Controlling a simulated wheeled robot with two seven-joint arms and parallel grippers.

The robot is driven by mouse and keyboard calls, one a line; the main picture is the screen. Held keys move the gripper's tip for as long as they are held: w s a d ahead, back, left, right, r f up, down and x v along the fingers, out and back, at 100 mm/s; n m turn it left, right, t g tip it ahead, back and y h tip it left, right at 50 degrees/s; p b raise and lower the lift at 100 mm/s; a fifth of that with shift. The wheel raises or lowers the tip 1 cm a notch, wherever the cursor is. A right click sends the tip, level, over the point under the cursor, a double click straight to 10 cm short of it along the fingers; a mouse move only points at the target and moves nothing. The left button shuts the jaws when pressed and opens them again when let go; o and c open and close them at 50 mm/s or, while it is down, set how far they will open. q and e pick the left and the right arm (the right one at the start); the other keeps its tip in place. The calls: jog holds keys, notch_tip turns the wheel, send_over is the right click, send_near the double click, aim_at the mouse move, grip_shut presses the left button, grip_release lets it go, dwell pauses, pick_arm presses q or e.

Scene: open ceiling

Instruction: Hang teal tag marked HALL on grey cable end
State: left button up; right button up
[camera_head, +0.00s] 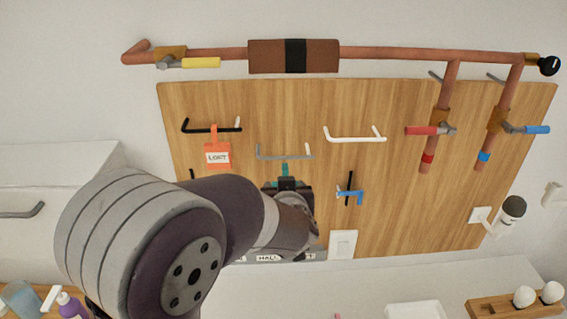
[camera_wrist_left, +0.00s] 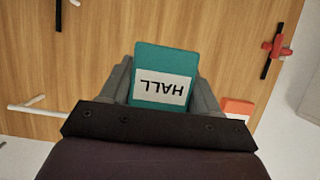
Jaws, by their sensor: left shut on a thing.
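The teal tag marked HALL (camera_wrist_left: 166,62) is held between the two fingers of my left gripper (camera_wrist_left: 164,82), its lettering upside down in the left wrist view. In the head view only a teal strip of the tag (camera_head: 285,169) shows above my left gripper (camera_head: 287,188); the rest is hidden. The grey cable end (camera_head: 284,157) is a bent bar with upturned ends on the wooden board, just above the tag's top. I cannot tell whether tag and bar touch. My right gripper is not in view.
An orange LOFT tag (camera_head: 217,155) hangs from a black bar (camera_head: 211,130) to the left. A white bar (camera_head: 355,138) is at upper right, and a blue piece (camera_head: 347,195) sits on a black bar. Copper pipes (camera_head: 398,54) with valves run above and at right of the wooden board (camera_head: 410,205).

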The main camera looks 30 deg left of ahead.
pick_arm(q)
jog(key=shift+s+d+r, duration=0.2)
jog(key=shift+s+d, duration=0.2)
jog(key=shift+s, duration=0.15)
jog(key=shift+s+d+r, duration=0.15)
jog(key=shift+s, duration=0.1)
jog(key=shift+w, duration=0.1)
jog(key=w+a, duration=0.4)
jog(key=w, duration=0.3)
jog(key=shift+a+p, duration=0.2)
jog(key=shift+p, duration=0.15)
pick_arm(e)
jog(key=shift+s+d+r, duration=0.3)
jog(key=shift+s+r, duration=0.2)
